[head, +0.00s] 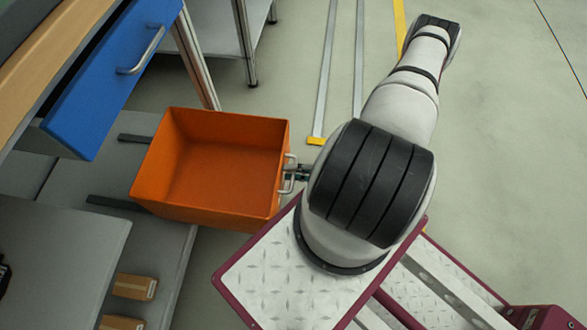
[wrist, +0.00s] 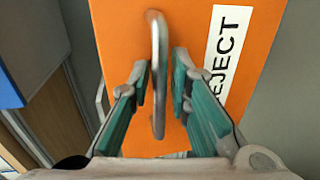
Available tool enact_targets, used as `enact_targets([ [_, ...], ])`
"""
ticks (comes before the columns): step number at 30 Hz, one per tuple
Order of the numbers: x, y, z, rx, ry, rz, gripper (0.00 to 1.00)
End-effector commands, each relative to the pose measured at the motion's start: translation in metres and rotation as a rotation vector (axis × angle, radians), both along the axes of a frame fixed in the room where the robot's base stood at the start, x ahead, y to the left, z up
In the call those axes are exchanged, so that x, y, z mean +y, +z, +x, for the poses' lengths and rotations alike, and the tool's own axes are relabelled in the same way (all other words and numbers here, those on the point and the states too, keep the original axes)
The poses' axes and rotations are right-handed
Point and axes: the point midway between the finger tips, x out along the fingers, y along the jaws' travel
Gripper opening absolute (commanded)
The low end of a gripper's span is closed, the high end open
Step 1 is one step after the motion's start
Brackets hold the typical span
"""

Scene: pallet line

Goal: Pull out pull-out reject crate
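The orange reject crate (head: 215,216) is empty inside and sits at the end of two dark rails, clear of the blue drawer above. Its metal handle (head: 288,175) is on the side facing my arm. In the wrist view, the crate's front (wrist: 130,25) carries a white REJECT label (wrist: 224,50). The handle (wrist: 158,70) stands upright between the fingers of my gripper (wrist: 160,82). A small gap shows on each side of the handle, so the fingers look open around it. In the head view my gripper (head: 301,172) is at the handle, partly hidden by my arm.
A blue drawer (head: 105,85) with a metal handle juts out at upper left. A grey shelf (head: 60,240) and small brown boxes (head: 135,286) are at lower left. Table legs (head: 245,45) stand behind the crate. The floor at right is open.

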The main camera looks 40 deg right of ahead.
Motion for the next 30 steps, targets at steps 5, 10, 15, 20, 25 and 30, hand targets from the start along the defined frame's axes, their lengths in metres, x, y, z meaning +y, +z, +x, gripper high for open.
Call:
enact_targets([
  [5,-0.001,0.000,-0.001,-0.001,-0.001,-0.001,0.18],
  [10,-0.011,0.003,-0.013,0.001,-0.004,-0.003,0.18],
  [15,-0.031,0.010,-0.040,0.001,-0.004,-0.004,0.18],
  [20,-0.049,0.017,-0.065,0.001,-0.003,-0.002,0.18],
  [25,-0.063,0.022,-0.085,0.001,-0.002,-0.002,0.18],
  [30,-0.069,0.024,-0.094,-0.001,-0.001,-0.001,0.18],
])
